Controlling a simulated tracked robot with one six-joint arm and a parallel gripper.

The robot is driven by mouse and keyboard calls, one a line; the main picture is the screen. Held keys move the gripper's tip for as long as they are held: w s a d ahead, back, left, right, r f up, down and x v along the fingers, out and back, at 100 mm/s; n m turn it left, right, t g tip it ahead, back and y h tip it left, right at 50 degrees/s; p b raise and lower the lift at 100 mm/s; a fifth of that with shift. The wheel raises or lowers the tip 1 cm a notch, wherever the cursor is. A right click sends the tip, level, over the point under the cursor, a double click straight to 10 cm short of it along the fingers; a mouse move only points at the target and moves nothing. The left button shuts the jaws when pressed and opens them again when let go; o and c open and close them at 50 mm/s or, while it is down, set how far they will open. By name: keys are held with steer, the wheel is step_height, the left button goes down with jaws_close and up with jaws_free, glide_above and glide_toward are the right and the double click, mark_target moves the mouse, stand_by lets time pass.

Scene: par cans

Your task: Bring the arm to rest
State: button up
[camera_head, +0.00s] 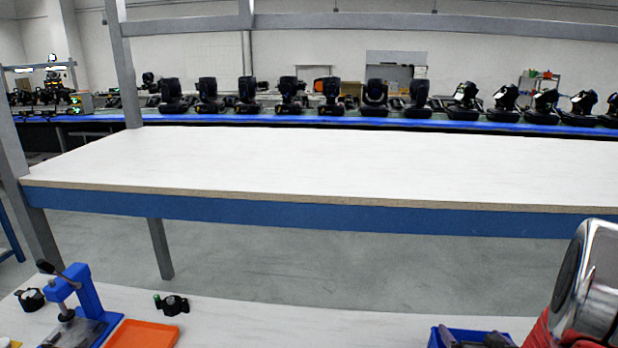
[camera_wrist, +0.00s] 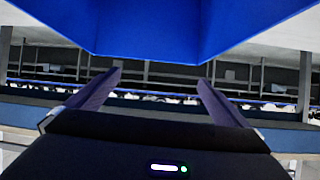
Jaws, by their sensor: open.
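My gripper (camera_wrist: 160,77) shows in the wrist view with its two dark fingers spread wide apart. Nothing is between the fingers. A large blue surface (camera_wrist: 160,30) fills the top of the wrist view, above and beyond the fingertips; I cannot tell what it belongs to. The gripper itself is not seen in the head view.
A bare white table (camera_head: 330,165) with a blue front edge stands ahead. A nearer worktop (camera_head: 250,320) holds a blue lever press (camera_head: 88,295), an orange tray (camera_head: 140,334) and a blue bin (camera_head: 436,340). A shiny silver, rounded body (camera_head: 605,275) stands at the right edge.

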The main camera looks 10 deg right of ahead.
steer(key=a+r+n+g, duration=0.2)
steer(key=a+r+g, duration=0.1)
steer(key=a+r, duration=1.2)
steer(key=s+a+r+n+g+y, duration=0.1)
steer(key=s+a+y, duration=0.1)
steer(key=s+a, duration=0.6)
steer(key=s+a+r+n+g+y, duration=0.1)
steer(key=s+a+r+g+y, duration=0.1)
steer(key=s+a, duration=0.5)
steer(key=a, duration=0.6)
steer(key=shift+s+n, duration=0.3)
steer(key=shift+s, duration=0.05)
